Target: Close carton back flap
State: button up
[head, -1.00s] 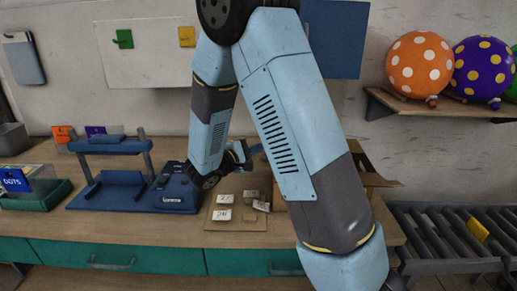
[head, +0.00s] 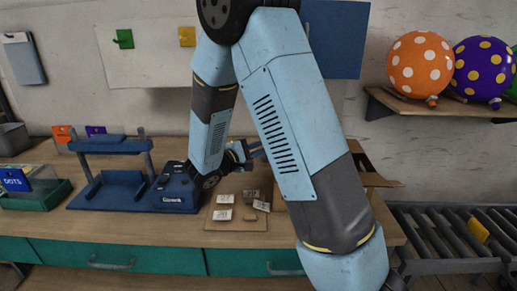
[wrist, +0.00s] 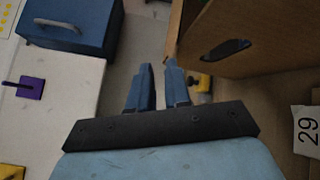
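The brown cardboard carton stands on the bench, mostly hidden behind my arm in the head view. One flap (head: 382,181) sticks out to the right, and a panel (head: 361,160) rises behind it. In the wrist view a carton panel with a dark hand hole (wrist: 270,25) fills the upper right. My gripper (head: 262,148) is at the carton's left in the head view. In the wrist view my gripper (wrist: 157,66) has its two fingers a little apart with nothing between them. The right fingertip is close to the panel's near edge; I cannot tell whether it touches.
A board (head: 224,226) with several small labelled blocks lies in front of the carton. A blue press (head: 110,190) stands to the left. A roller conveyor (head: 440,240) is at the right.

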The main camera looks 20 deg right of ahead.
jog(key=shift+o, duration=1)
jog(key=shift+a, duration=0.1)
jog(key=v, duration=1.3)
jog(key=shift+a, duration=0.3)
jog(key=s+d+r+m+g+y, duration=0.2)
jog(key=s+d, duration=0.2)
jog(key=s+d+r+m+g+y, duration=0.2)
jog(key=s+d+g, duration=0.1)
jog(key=s+d, duration=0.1)
jog(key=s+d+r+m+g+y, duration=0.1)
jog(key=s+d+r+g+y, duration=0.1)
jog(key=s+d+g+y, duration=0.1)
jog(key=shift+s+d+r+m, duration=0.1)
jog(key=shift+s+d+m, duration=0.15)
jog(key=shift+d, duration=0.35)
jog(key=shift+s+d+r+m, duration=0.1)
jog(key=shift+s+d+m, duration=0.1)
jog(key=shift+d, duration=0.45)
jog(key=s+r+m+t+y, duration=0.3)
jog(key=s+r+t+y, duration=0.3)
jog(key=s+y, duration=0.3)
jog(key=shift+s+a+r+m, duration=0.35)
jog(key=shift+s+r, duration=0.3)
jog(key=shift+r, duration=0.05)
